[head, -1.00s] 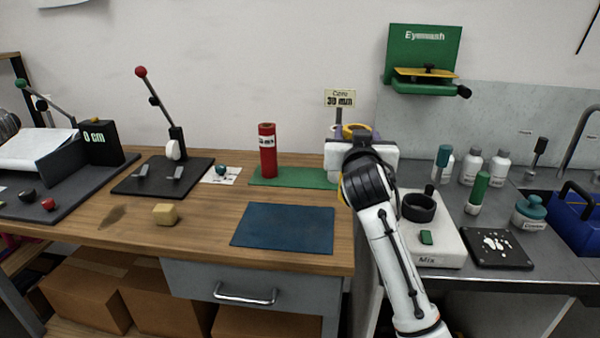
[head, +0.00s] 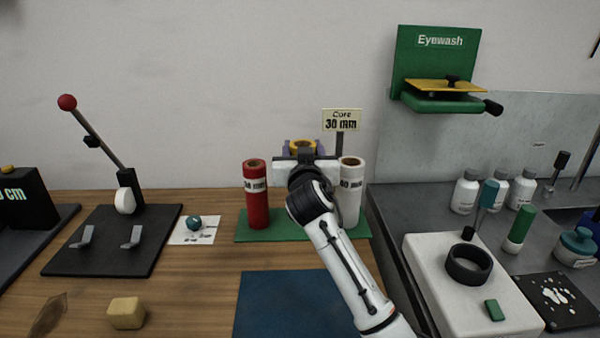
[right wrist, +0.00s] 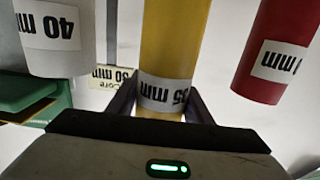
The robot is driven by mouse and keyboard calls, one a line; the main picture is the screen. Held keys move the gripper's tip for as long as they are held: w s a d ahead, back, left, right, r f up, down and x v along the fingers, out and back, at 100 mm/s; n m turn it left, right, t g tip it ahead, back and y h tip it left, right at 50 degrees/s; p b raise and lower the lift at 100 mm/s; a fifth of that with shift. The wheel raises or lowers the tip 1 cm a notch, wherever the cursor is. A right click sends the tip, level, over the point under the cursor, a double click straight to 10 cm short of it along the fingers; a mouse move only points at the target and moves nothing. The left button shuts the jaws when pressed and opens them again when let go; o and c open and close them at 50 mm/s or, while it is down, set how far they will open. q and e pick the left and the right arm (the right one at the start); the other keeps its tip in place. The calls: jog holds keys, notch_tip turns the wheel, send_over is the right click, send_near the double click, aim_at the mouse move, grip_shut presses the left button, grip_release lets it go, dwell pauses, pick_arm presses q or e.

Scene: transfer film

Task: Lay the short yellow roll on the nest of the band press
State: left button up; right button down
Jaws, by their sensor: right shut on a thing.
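The yellow roll (right wrist: 172,45), with a white "35 mm" label, is between the fingers of my right gripper (right wrist: 160,108) in the right wrist view. In the head view its top (head: 302,147) shows between the fingers of the right gripper (head: 303,152), which is shut on it. The wrist hides its lower part, so I cannot tell whether it touches the green mat. The band press (head: 100,255) stands at the left, with a black base, a red-knobbed lever and a white pad. Its nest is two grey brackets (head: 131,238). My left gripper is out of view.
A red roll (head: 256,200) and a white roll (head: 350,200) stand on the green mat (head: 270,234), either side of my right wrist. A "Core 30 mm" sign (head: 341,120) stands behind. A tan block (head: 127,313) lies before the press. The blue mat (head: 280,300) is bare.

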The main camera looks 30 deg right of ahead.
notch_tip(320, 180, down, 4)
jog(key=shift+w+f, duration=0.1)
jog(key=shift+f, duration=0.15)
jog(key=c, duration=0.9)
grip_release()
jog(key=shift+f, duration=0.1)
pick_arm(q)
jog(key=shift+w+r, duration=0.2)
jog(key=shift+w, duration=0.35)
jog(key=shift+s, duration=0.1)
